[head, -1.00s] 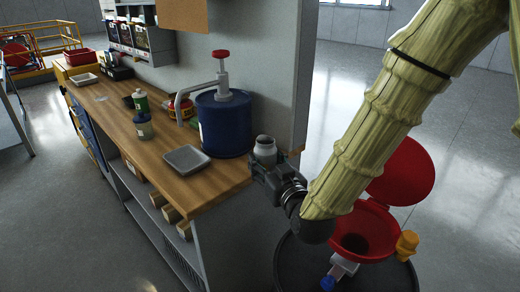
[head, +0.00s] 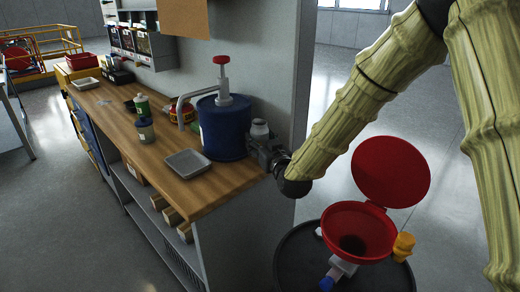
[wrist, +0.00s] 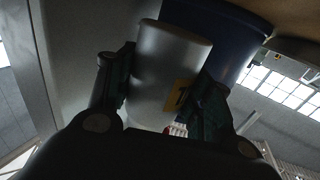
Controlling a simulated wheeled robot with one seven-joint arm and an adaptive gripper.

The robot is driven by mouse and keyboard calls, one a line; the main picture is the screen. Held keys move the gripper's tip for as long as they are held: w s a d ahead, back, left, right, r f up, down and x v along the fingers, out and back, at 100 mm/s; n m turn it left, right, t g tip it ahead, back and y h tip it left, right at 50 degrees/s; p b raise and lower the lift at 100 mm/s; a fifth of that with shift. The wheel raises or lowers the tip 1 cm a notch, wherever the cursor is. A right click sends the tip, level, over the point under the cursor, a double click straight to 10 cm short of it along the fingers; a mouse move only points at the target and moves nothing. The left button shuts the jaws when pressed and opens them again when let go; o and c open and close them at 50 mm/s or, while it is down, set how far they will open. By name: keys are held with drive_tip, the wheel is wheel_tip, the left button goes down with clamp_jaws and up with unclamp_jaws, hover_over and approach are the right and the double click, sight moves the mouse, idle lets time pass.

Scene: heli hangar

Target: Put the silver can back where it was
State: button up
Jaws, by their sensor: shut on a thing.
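The silver can (head: 260,129) is upright in my gripper (head: 268,146), close to the right side of the blue drum pump at the bench's right end. In the wrist view the silver can (wrist: 168,75) sits between both fingers of my gripper (wrist: 165,95), which are shut on it. A yellow label shows on the can's side. The blue drum (wrist: 228,28) is just behind the can there. The can's underside is hidden by the gripper in the head view.
The wooden bench (head: 222,186) holds a grey tray (head: 187,163), the blue drum (head: 223,135) with its red-knobbed pump, and several bottles. A grey wall (head: 270,60) stands behind. A red funnel (head: 358,225) with a raised lid sits on a dark barrel at lower right.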

drive_tip(key=shift+w+a, duration=0.1)
drive_tip(key=shift+w, duration=0.45)
drive_tip(key=shift+s+f, duration=0.1)
drive_tip(key=shift+f, duration=1.65)
drive_tip(key=shift+f, duration=0.2)
drive_tip(key=o, duration=1.1)
drive_tip(key=shift+s+r, duration=0.1)
drive_tip(key=shift+r, duration=0.1)
drive_tip(key=v, duration=1.2)
drive_tip(key=shift+b, duration=0.3)
